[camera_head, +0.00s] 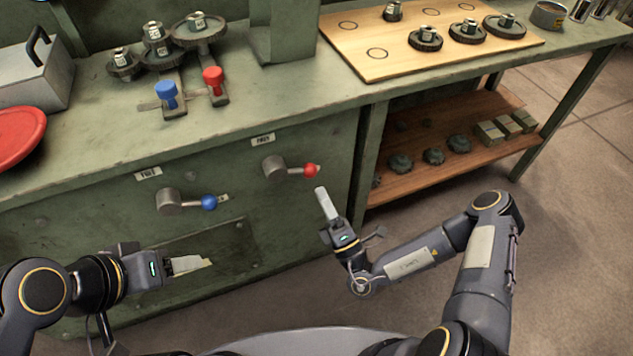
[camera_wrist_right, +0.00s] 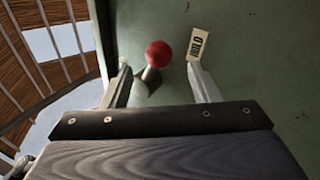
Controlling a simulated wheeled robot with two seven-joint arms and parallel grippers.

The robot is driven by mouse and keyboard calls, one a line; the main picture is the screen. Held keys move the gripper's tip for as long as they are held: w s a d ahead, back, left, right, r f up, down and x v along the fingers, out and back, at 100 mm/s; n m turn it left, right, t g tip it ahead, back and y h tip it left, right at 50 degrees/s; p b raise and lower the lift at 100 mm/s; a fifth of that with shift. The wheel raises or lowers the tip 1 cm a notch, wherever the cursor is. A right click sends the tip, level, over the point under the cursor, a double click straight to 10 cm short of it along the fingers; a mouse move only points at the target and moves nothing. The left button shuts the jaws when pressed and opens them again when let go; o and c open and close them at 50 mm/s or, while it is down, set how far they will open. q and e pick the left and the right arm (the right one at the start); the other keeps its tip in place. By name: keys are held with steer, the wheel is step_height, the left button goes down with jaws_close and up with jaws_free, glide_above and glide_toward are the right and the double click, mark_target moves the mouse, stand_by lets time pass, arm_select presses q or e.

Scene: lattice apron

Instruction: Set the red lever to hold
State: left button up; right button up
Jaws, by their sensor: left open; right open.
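The red lever (camera_head: 277,168) sits on the cabinet front, a grey hub with its arm pointing right to a red knob (camera_head: 312,170). In the right wrist view the red knob (camera_wrist_right: 158,54) appears between the two open fingers, beyond the palm. A pale label (camera_wrist_right: 198,42) beside the right-hand finger seems to read HOLD or HELD. My right gripper (camera_head: 327,203) is open and empty, just below and right of the knob; contact cannot be seen. My left gripper (camera_head: 190,264) looks open and empty, low before the cabinet, below the blue lever.
A blue-knobbed lever (camera_head: 208,202) is left of the red one. On the bench stand blue (camera_head: 166,95) and red (camera_head: 213,80) knobs on slides, gears, a grey toolbox (camera_head: 38,75) and a wooden board (camera_head: 385,62). A lower shelf (camera_head: 400,180) holds parts.

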steer(key=shift+v, duration=1.5)
steer(key=shift+r, duration=0.1)
steer(key=s+a+r+n+g+y, duration=0.1)
steer(key=s+r+n+g+y, duration=0.4)
steer(key=n+g, duration=0.7)
steer(key=s+a+r+n+g+y, duration=0.1)
steer(key=s+r+n+g+y, duration=0.2)
steer(key=r+n+g+y, duration=0.65)
steer(key=s+d+f+n+g+h, duration=0.25)
steer(key=s+n+g+h, duration=0.4)
steer(key=n+h, duration=0.7)
steer(key=s+d+r+n+t+h, duration=0.2)
steer(key=d+n+t+h, duration=0.2)
steer(key=d+t, duration=0.25)
steer(key=s+d+r+n+t+h, duration=0.2)
steer(key=d+n+t+h, duration=0.25)
steer(key=d, duration=0.25)
step_height(320, 180, up, 25)
steer(key=p, duration=2.5)
steer(key=shift+t, duration=0.4)
